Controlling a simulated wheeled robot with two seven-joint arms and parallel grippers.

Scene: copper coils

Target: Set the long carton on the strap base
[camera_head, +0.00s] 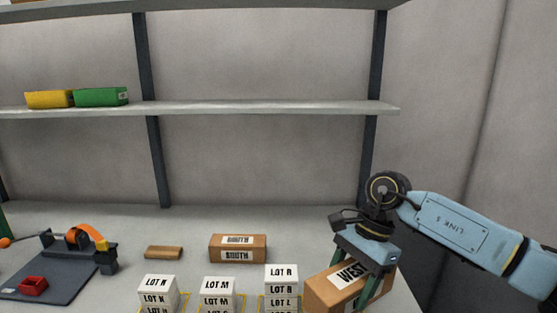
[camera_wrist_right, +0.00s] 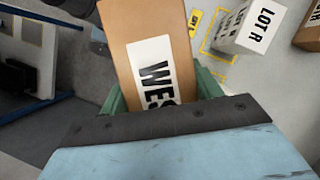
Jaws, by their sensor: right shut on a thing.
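A long brown carton labelled WEST (camera_head: 322,291) is at the front right of the table in the head view. My right gripper (camera_head: 356,272) is shut on it from above, with a green finger on each side. The carton also shows in the right wrist view (camera_wrist_right: 151,24), between the green fingers, with part of its label covered by the gripper body. I cannot tell whether it touches the table. The strap base (camera_head: 45,272) is a dark grey plate at the left, with an orange strap (camera_head: 84,232) at its back.
White LOT boxes stand in stacks (camera_head: 157,284), (camera_head: 218,285), (camera_head: 281,273) between the carton and the base. A SOUTH carton (camera_head: 238,259) and a small brown block (camera_head: 163,253) lie behind them. A red tray (camera_head: 34,285) sits on the base. A shelf (camera_head: 250,108) spans above.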

